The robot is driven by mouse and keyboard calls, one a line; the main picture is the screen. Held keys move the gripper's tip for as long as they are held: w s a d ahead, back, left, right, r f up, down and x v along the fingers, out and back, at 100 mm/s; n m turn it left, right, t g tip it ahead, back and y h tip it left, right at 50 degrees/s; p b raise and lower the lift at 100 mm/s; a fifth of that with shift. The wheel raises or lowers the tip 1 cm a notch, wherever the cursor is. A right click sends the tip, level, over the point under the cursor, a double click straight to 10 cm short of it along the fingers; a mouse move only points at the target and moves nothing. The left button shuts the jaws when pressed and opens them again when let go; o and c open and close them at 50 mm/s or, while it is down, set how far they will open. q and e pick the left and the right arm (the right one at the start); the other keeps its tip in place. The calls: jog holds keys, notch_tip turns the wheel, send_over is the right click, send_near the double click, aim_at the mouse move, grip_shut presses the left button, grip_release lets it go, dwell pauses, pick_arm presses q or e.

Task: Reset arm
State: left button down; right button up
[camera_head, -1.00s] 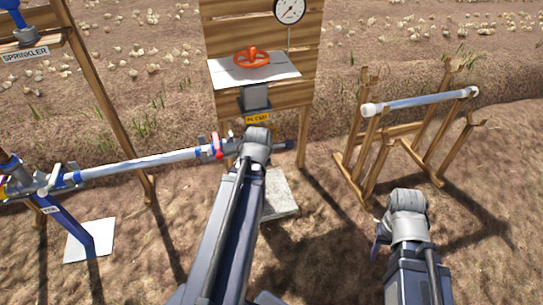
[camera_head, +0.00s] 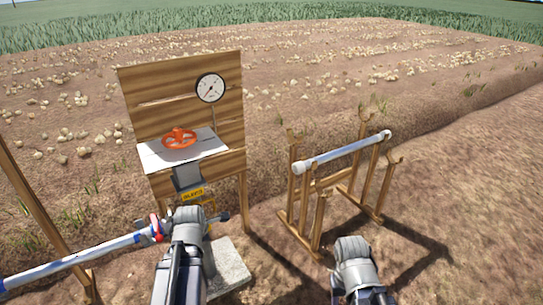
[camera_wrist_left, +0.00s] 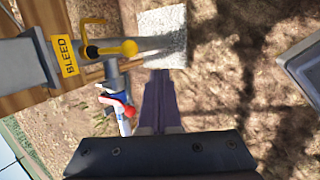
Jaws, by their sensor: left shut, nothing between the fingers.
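My left arm reaches up from the bottom in the head view, its wrist in front of the board's lower part and its fingers hidden there. In the left wrist view my left gripper (camera_wrist_left: 160,78) is shut and empty, its dark fingers together below a pale slab (camera_wrist_left: 163,30). A yellow bleed lever (camera_wrist_left: 115,48) with a "BLEED" label (camera_wrist_left: 66,56) is beyond the fingers to the left, apart from them. My right arm's wrist shows at the lower right in the head view (camera_head: 353,265); its fingers do not show clearly.
A wooden board (camera_head: 130,95) carries a gauge (camera_head: 210,88) and a red handwheel (camera_head: 179,139). A grey pipe (camera_head: 75,260) with a red and blue coupling (camera_head: 153,231) runs to it from the left. A spare pipe (camera_head: 340,153) lies on a wooden rack (camera_head: 320,215). Bare soil is right of the rack.

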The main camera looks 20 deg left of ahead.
pick_arm(q)
jog(key=s+d+r+m+g+p, duration=0.2)
jog(key=d+r+m+p, duration=0.4)
jog(key=d+m, duration=0.4)
jog(key=s+d+r+m+g+p, duration=0.1)
jog(key=s+d+r+m+p, duration=0.2)
jog(key=d+r+m+p, duration=0.4)
jog(key=s+d+r+m+g+h+p, duration=0.1)
jog(key=s+d+r+m+g+p, duration=0.1)
jog(key=d+r+m+p, duration=0.5)
jog(key=s+d+m+p, duration=0.1)
jog(key=d+m+p, duration=0.1)
jog(key=d+m, duration=0.4)
jog(key=shift+s+d+m+g+p, duration=0.3)
jog(key=shift+s+d+m, duration=0.1)
jog(key=shift+d, duration=1.1)
jog(key=shift+w, duration=0.1)
